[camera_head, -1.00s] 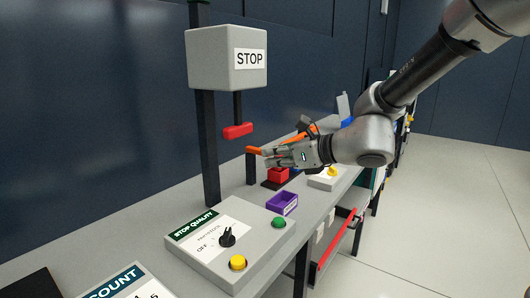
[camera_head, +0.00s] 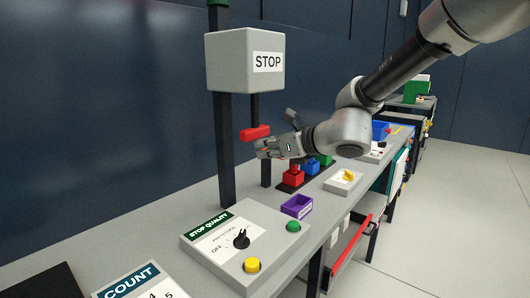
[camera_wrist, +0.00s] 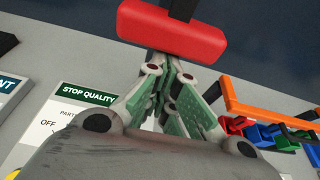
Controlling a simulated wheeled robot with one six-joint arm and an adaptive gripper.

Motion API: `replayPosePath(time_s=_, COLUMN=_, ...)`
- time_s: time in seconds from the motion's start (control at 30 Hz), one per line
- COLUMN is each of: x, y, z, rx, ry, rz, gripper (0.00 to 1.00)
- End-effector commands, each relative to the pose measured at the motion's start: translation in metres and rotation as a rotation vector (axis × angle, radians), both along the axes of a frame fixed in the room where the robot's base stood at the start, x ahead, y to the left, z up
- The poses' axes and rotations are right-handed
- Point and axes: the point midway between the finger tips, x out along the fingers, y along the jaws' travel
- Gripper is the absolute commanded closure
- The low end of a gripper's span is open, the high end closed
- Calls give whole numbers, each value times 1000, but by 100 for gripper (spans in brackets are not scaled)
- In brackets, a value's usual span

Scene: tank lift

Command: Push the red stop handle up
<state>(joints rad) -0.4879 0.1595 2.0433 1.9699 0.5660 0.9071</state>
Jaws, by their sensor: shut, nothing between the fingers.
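The red stop handle (camera_head: 255,133) is a short red bar hanging on a dark rod below the grey STOP box (camera_head: 244,62). In the wrist view the red handle (camera_wrist: 172,34) lies across the top, just beyond my fingertips. My gripper (camera_head: 261,149) is shut and empty, with its tips just below the handle's right part. In the wrist view my gripper's tips (camera_wrist: 172,62) meet the handle's lower edge in the picture. I cannot tell whether they touch it.
A dark post (camera_head: 224,150) carries the box. The STOP QUALITY panel (camera_head: 238,246) with a black knob and two buttons stands in front on the grey bench. A purple bin (camera_head: 297,206) sits behind it. An orange bar (camera_wrist: 265,112) shows right of my gripper in the wrist view.

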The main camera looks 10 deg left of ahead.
Motion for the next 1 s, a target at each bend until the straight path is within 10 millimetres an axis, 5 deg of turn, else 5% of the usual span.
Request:
replayPosePath(time_s=0.17, x=0, y=0, z=5, rx=1, ry=-1, rz=1, gripper=100)
replayPosePath(time_s=0.47, x=0, y=0, z=46, rx=1, ry=-2, rz=2, gripper=100)
replayPosePath(time_s=1.0, x=10, y=-3, z=40, rx=4, ry=-2, rz=-2, gripper=100)
